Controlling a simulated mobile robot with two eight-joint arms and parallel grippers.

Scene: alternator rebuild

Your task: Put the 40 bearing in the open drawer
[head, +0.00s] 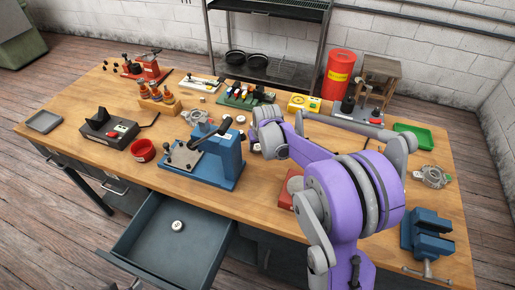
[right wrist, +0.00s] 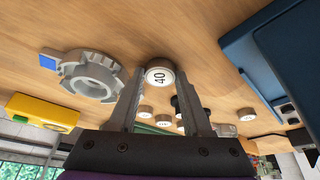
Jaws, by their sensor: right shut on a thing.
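The 40 bearing (right wrist: 160,74), a round disc with a white face marked 40, sits between the fingertips of my right gripper (right wrist: 162,82) in the right wrist view. The gripper is shut on it; I cannot tell whether the bearing touches the wooden table. In the head view my purple right arm hides most of this spot, beside the blue press. The open drawer (head: 160,250) is grey and pulled out from the table's front left. One small round bearing (head: 177,226) lies inside it. My left gripper is not in view.
The blue press (head: 228,160) stands between my right arm and the drawer side. A red bowl (head: 143,150) sits near the table edge above the drawer. A grey housing (right wrist: 88,77) and several other bearings (right wrist: 164,121) are near the right gripper. The drawer is mostly empty.

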